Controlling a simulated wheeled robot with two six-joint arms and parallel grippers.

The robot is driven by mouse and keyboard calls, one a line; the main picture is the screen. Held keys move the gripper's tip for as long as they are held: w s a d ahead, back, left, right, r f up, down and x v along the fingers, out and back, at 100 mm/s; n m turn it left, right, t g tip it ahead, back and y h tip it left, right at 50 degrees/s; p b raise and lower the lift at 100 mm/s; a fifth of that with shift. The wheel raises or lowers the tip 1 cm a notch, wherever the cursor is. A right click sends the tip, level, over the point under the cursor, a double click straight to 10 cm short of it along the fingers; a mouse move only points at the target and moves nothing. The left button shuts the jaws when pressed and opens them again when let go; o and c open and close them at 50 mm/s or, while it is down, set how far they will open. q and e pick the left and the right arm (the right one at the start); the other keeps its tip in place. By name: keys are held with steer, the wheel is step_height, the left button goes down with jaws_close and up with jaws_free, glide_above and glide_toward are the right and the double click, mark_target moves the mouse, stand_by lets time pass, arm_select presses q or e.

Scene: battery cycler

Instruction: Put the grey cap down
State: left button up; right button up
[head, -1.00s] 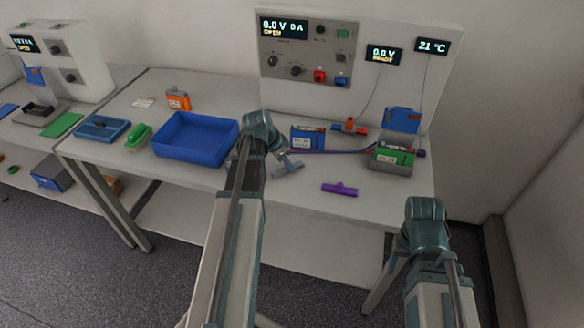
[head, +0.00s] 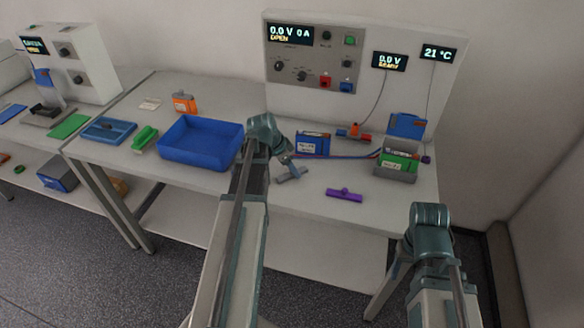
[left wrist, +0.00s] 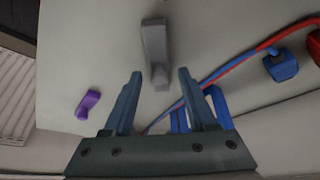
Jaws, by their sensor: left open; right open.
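The grey cap (head: 292,174) is a bar with a raised stub. It lies on the bench just in front of my left gripper (head: 286,158). In the left wrist view the grey cap (left wrist: 155,45) is beyond the fingertips, apart from them. The left gripper (left wrist: 160,75) is open and empty there, with its fingers on either side of the line to the stub. My right arm stands at the lower right, off the bench; its fingers do not show.
A purple cap (head: 344,194) lies right of the grey one. A blue bin (head: 200,155) stands left of my left arm. Behind are a blue battery (head: 312,144), red and blue leads, and a holder (head: 396,172) with a green battery. Bare bench lies around both caps.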

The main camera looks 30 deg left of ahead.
arm_select(q)
steer(key=p+v, duration=1)
steer(key=v, duration=0.1)
steer(key=shift+r, duration=0.3)
steer(key=shift+s, duration=0.1)
steer(key=s+d+g+y, duration=0.1)
steer(key=s+d, duration=0.3)
steer(key=d, duration=0.7)
steer(key=s+d+f+n+g+y, duration=0.1)
steer(key=s+d, duration=0.3)
steer(key=d, duration=0.7)
steer(key=s+d+n+g+y, duration=0.1)
steer(key=s+d, duration=0.3)
steer(key=d, duration=0.6)
steer(key=shift+d+f+g+y, duration=0.3)
steer(key=shift+d+f+g, duration=0.1)
steer(key=shift+g, duration=0.3)
steer(key=shift+s, duration=0.15)
